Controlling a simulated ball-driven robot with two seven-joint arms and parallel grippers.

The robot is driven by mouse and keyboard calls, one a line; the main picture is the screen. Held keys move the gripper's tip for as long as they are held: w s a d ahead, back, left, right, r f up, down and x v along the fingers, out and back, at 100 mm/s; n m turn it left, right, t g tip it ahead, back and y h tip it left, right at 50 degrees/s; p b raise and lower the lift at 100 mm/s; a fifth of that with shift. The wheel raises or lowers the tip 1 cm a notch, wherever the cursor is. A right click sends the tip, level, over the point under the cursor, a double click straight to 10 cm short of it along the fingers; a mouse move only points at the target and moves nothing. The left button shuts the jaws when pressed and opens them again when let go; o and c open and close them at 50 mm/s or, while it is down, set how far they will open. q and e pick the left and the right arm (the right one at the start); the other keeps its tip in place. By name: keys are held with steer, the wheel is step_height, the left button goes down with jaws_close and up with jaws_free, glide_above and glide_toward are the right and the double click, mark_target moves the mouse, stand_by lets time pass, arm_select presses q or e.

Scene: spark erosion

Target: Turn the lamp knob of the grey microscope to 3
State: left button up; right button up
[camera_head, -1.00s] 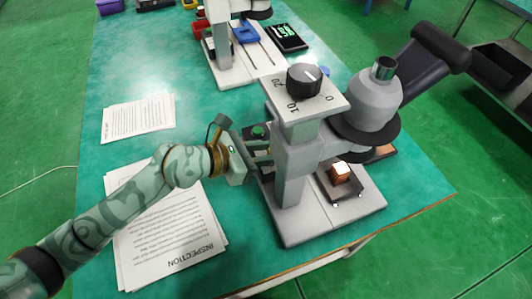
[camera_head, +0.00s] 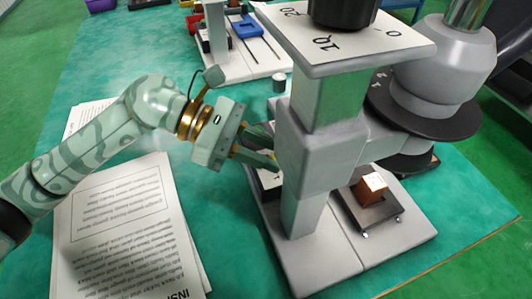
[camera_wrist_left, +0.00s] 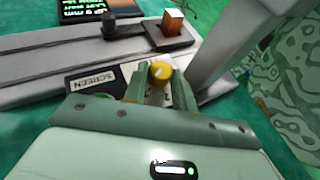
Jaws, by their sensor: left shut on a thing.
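The grey microscope (camera_head: 310,150) stands on the table in the head view. A black knob (camera_head: 343,10), partly cut off, sits on its top plate (camera_head: 318,42) marked 0, 10 and 20. My left gripper (camera_head: 274,150) reaches low beside the column. In the left wrist view my left gripper (camera_wrist_left: 154,92) is shut on a small yellow knob (camera_wrist_left: 160,72), its fingers on both sides.
A copper-coloured block (camera_head: 371,188) sits on the microscope's stage. Printed sheets (camera_head: 130,230) lie on the table under my left arm. The table's front edge is at lower right.

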steer(key=shift+d+f, duration=0.1)
stand_by(0.3)
arm_select(q)
steer(key=o, duration=1)
steer(key=shift+w+g, duration=0.1)
steer(key=shift+g, duration=0.2)
steer(key=p+v, duration=0.2)
steer(key=v, duration=1.4)
steer(key=shift+a, duration=0.2)
arm_select(e)
steer(key=shift+s+a+r+m, duration=0.2)
steer(key=shift+a+r+m, duration=0.1)
steer(key=shift+a+r, duration=0.5)
steer(key=shift+d+f, duration=0.1)
steer(key=shift+d, duration=0.05)
